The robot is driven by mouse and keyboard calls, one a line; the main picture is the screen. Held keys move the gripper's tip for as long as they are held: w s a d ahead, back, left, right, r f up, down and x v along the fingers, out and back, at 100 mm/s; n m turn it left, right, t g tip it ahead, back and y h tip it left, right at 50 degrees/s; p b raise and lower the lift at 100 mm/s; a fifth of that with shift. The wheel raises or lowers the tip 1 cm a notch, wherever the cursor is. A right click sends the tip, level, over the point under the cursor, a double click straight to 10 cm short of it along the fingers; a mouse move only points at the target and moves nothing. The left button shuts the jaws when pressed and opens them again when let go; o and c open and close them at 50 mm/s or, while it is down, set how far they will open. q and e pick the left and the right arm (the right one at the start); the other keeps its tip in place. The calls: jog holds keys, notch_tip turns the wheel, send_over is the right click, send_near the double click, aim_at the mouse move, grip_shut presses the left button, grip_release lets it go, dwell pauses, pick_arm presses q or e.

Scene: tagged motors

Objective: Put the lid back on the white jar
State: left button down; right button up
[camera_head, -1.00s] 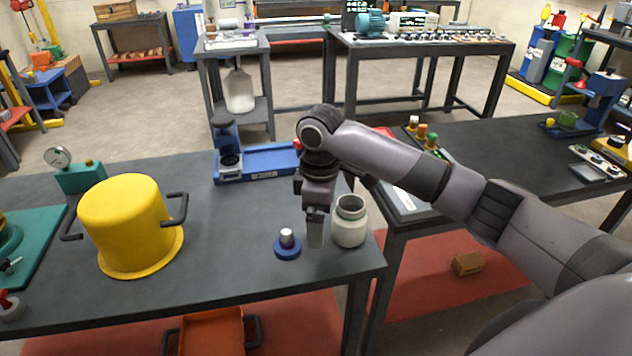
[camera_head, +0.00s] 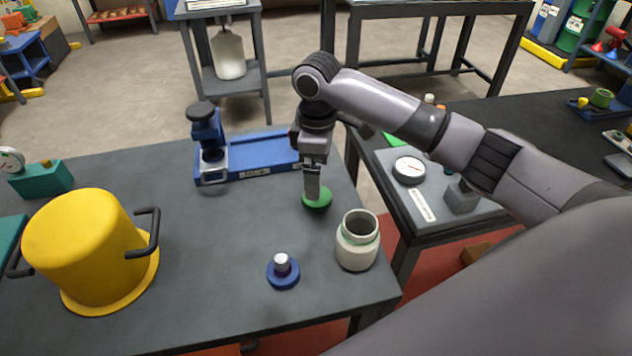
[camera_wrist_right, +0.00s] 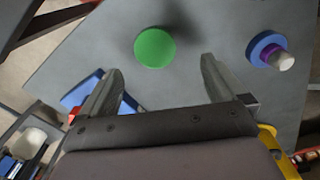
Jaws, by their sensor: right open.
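The white jar (camera_head: 357,243) stands upright and uncovered near the right edge of the table, with its mouth showing. A flat green disc, which looks like the lid (camera_head: 317,200), lies on the table behind and left of the jar. My right gripper (camera_head: 313,192) points down over the green lid. In the right wrist view, the lid (camera_wrist_right: 155,48) shows ahead of the two spread fingers, roughly between their tips (camera_wrist_right: 161,68). The gripper is open and empty; whether the fingertips are level with the lid is unclear. My left gripper is not in view.
A blue round base with a silver knob (camera_head: 283,271) stands left of the jar. A yellow pot (camera_head: 85,245) stands at the left. A blue fixture (camera_head: 255,157) is behind the lid. A second table with a dial gauge (camera_head: 409,170) adjoins on the right. The table's middle is clear.

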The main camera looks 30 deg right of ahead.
jog(key=shift+w+d, duration=0.15)
jog(key=shift+w, duration=0.25)
jog(key=shift+s, duration=0.1)
jog(key=shift+f, duration=0.95)
notch_tip(320, 180, down, 5)
jog(key=shift+f, duration=0.1)
jog(key=c, duration=1.1)
